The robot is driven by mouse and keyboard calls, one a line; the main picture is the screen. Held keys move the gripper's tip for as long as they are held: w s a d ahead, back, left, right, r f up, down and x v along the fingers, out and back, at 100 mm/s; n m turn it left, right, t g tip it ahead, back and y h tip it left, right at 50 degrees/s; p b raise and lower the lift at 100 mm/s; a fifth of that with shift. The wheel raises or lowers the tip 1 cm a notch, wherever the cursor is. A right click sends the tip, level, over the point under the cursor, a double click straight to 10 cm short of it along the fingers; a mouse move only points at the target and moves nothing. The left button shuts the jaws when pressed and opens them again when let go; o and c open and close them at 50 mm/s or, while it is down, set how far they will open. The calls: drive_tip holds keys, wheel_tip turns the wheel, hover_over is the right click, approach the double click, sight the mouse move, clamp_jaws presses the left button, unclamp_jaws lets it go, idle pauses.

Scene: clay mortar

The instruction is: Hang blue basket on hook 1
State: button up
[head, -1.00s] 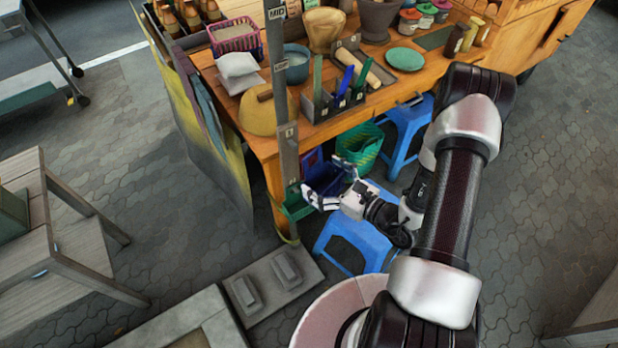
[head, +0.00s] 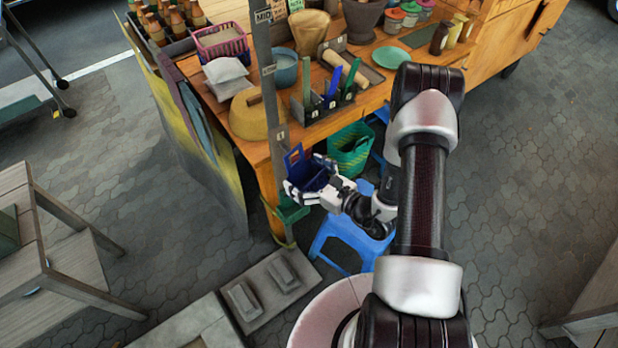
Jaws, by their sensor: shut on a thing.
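The blue basket (head: 310,176) is in my gripper (head: 304,180), just to the right of the post and in front of the table's front edge. Its tall handle side points up, and the white fingers close around its lower part. The grey upright post (head: 270,95) stands at the table's front left corner and carries small labels, one of them low down (head: 282,135). The label numbers are too small to read surely, and hook 1 itself cannot be made out. The basket looks close to the post; whether it touches cannot be told.
A green basket (head: 291,213) is low by the post, below my gripper. A green woven basket (head: 351,140) is under the table edge (head: 318,128). A blue stool (head: 350,236) stands below my gripper. The paved floor (head: 180,270) at left is partly clear.

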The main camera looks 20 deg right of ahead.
sight(300, 168)
drive_tip(key=shift+w+d+r+x, duration=0.1)
drive_tip(key=shift+d+x, duration=0.05)
drive_tip(key=shift+x, duration=0.85)
drive_tip(key=shift+w+d+r+x, duration=0.1)
drive_tip(key=shift+d+x, duration=0.05)
drive_tip(key=shift+x, duration=0.9)
drive_tip(key=shift+w+a+f+b, duration=0.15)
drive_tip(key=shift+w+f+b, duration=0.2)
drive_tip(key=shift+w+b, duration=0.3)
drive_tip(key=o, duration=0.8)
drive_tip(key=shift+o, duration=0.2)
